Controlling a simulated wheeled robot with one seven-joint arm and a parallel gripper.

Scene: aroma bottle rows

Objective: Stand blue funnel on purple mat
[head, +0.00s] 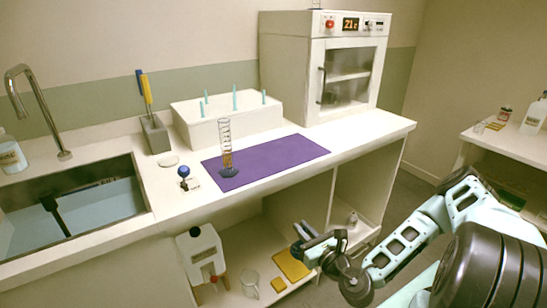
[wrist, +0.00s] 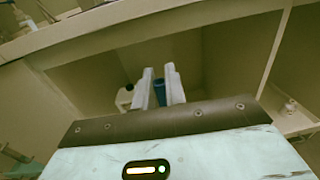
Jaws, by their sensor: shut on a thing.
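The purple mat (head: 275,158) lies flat on the white counter, with a clear graduated cylinder (head: 225,140) on a dark blue base standing at its left end. My gripper (head: 304,238) is in front of the open lower shelves, below the counter top and well away from the mat. In the wrist view my gripper (wrist: 161,88) has its two pale fingers closed on a blue piece, which I take to be the blue funnel (wrist: 160,95). Only a small part of it shows between the fingers, so its shape and tilt are unclear.
A blue-knobbed item (head: 184,172) stands left of the mat. A white box with pegs (head: 225,125) and an oven (head: 322,70) stand behind it. The lower shelf holds a white appliance (head: 202,252), a beaker (head: 250,283) and a yellow tray (head: 291,265). The mat's middle and right are clear.

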